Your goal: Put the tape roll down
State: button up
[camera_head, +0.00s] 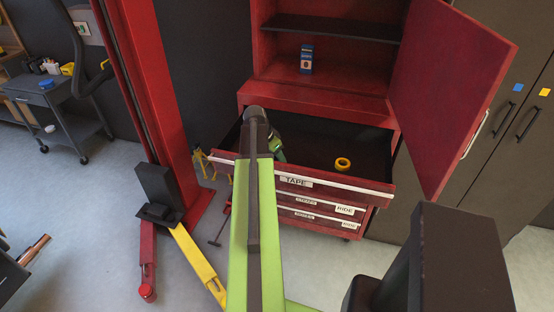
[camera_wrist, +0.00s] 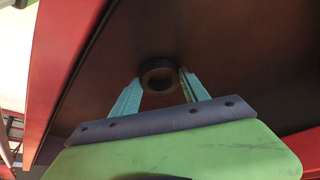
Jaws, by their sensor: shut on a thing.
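A dark, ring-shaped tape roll (camera_wrist: 157,64) is between the two teal fingers of my gripper (camera_wrist: 159,78) in the wrist view. My gripper is shut on it. In the head view my green arm reaches to the open top drawer (camera_head: 375,187), labelled TAPE. The gripper end shows only partly there, over the left part of the drawer, and the held roll is hidden behind my arm. I cannot tell whether the held roll touches the drawer floor. A second, yellow tape roll (camera_head: 342,164) lies on the drawer floor to the right.
The red cabinet's door (camera_head: 445,80) stands open at the right. A blue box (camera_head: 306,59) stands on its shelf. A red lift post (camera_head: 160,90) rises to the left, with a yellow lift arm (camera_head: 199,262) at its foot. The drawer floor has bare room around the yellow roll.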

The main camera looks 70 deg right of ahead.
jog(key=shift+f, duration=0.2)
jog(key=o, duration=1.3)
jog(key=shift+r, duration=0.1)
jog(key=shift+o, duration=0.2)
jog(key=shift+r, duration=0.25)
jog(key=p+v, duration=1.1)
jog(key=shift+r, duration=0.4)
jog(key=shift+w+a, duration=0.1)
jog(key=shift+a, duration=0.05)
